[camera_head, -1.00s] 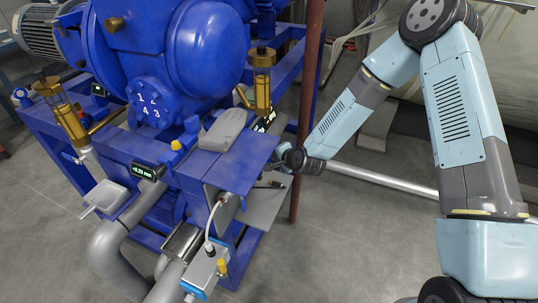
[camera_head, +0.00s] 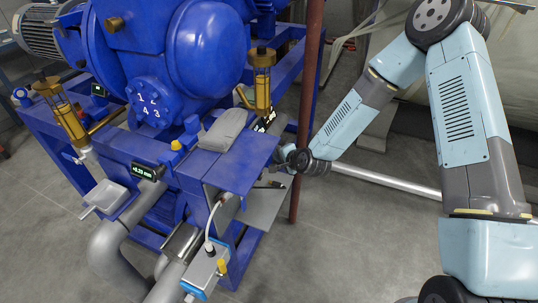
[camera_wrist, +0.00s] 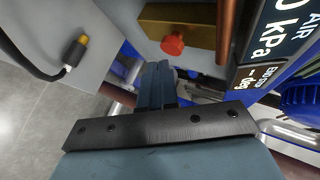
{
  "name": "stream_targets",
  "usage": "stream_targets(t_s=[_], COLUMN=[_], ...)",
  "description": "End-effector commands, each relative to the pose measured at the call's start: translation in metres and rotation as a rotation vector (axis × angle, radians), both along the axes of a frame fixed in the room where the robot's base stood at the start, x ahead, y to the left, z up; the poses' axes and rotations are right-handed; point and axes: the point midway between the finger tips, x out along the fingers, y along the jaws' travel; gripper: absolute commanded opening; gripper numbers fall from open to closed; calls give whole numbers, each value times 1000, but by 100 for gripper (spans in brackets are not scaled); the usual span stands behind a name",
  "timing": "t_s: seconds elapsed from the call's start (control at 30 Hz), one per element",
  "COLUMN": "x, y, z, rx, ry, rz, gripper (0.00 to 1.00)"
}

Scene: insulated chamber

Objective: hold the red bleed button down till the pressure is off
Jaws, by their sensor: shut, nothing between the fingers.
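The red bleed button (camera_wrist: 173,45) sticks out of a brass block (camera_wrist: 190,27) in the wrist view. My gripper (camera_wrist: 158,68) is shut and empty, its fingertips just below the button in that view. A thin gap shows between them and the button, and I see no contact. A display (camera_wrist: 285,40) at the right edge shows "AIR", "kPa" and a 0, but the front of the number is cut off. In the head view the blue frame hides the button, and my wrist reaches in beside it.
The blue machine (camera_head: 205,45) fills the left of the head view. A brown upright pipe (camera_head: 307,100) stands close to my wrist. A cable with a plug (camera_wrist: 68,60) lies at the left of the wrist view. Grey floor (camera_head: 350,240) is open at the front.

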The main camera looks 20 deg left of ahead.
Motion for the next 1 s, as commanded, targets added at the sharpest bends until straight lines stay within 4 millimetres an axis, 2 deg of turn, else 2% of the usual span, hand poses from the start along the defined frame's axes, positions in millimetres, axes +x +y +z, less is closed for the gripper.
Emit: stream_targets(t_s=[0.47, 1.0], x=[0, -3], y=[-6, -46], z=[0, 0], rx=[-1, -1], ry=[1, 1], rz=[-1, -2], gripper=[0, 0])
